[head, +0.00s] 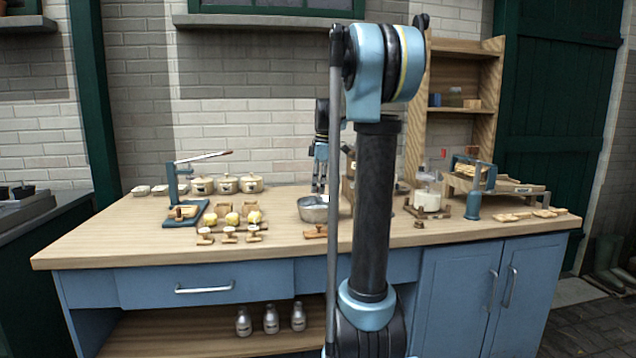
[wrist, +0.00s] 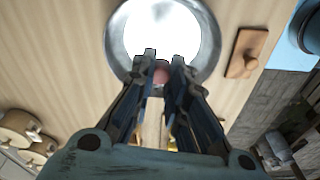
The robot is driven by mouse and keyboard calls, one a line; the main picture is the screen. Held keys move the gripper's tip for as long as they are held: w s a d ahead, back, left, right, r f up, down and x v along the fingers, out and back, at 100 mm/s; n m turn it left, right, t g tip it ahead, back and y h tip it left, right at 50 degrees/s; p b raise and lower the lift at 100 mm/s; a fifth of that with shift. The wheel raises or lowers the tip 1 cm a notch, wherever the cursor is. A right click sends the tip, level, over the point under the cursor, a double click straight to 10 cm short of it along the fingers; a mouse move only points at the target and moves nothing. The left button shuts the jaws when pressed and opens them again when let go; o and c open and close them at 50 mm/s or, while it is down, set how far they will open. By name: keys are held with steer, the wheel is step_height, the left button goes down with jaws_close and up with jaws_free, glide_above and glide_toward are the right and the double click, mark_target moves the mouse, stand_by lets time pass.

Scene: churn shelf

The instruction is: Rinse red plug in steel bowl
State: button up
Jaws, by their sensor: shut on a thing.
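The steel bowl (head: 314,209) stands on the wooden worktop near the middle. In the wrist view its grey wall (wrist: 115,42) rings a bright white inside, and I cannot tell what fills it. My gripper (head: 319,187) points down over the bowl, and my own arm partly hides this region in the head view. In the wrist view my gripper (wrist: 164,66) is shut on a small reddish rounded thing, apparently the red plug (wrist: 161,76). The fingertips overlap the bowl's rim and inside; their height above the bowl is unclear. The fingers hide most of the plug.
A wooden block (wrist: 247,52) lies beside the bowl, and also shows in the head view (head: 315,232). A lever press (head: 184,212), lidded pots (head: 227,184) and wooden stamps (head: 229,235) stand left. A glass churn (head: 428,200) and a crank machine (head: 474,180) stand right.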

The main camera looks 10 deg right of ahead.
steer(key=shift+f, duration=3.35)
steer(key=shift+a, duration=0.3)
steer(key=shift+d, duration=0.3)
steer(key=shift+r, duration=3.8)
steer(key=shift+r, duration=2)
